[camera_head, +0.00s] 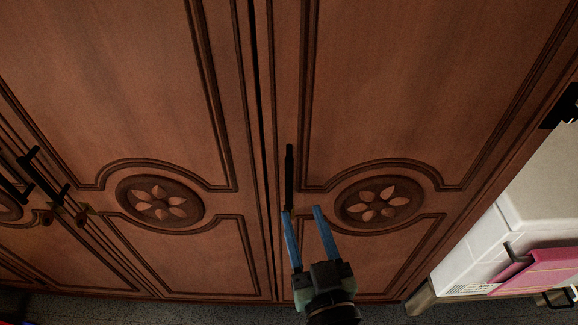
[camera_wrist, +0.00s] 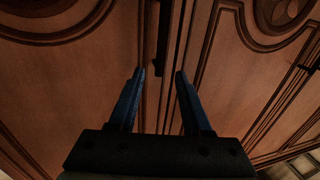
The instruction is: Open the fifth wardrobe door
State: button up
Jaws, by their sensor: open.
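The rightmost wardrobe door (camera_head: 410,90) is brown wood with a carved flower medallion, and it looks closed. Its black vertical handle (camera_head: 289,175) is near its left edge. My gripper (camera_head: 301,210) is open, with blue fingers pointing up at the door. The left fingertip is close to the lower end of the handle in the head view; whether they touch cannot be told. In the wrist view, a dark handle (camera_wrist: 163,45) shows ahead, between the lines of the two fingers (camera_wrist: 160,74). Nothing is seen between the jaws.
The neighbouring door (camera_head: 120,60) on the left looks closed, with a dark seam between the two. More black handles (camera_head: 45,175) show at far left. A white cabinet (camera_head: 510,225) with a pink cloth (camera_head: 545,267) stands at the right. Dark floor (camera_head: 200,312) lies below.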

aim_at(290, 178)
jog(key=p+x, duration=0.3)
jog(key=x, duration=0.7)
jog(key=shift+w+a, duration=0.15)
jog(key=shift+w, duration=0.2)
grip_shut()
dwell(0.9)
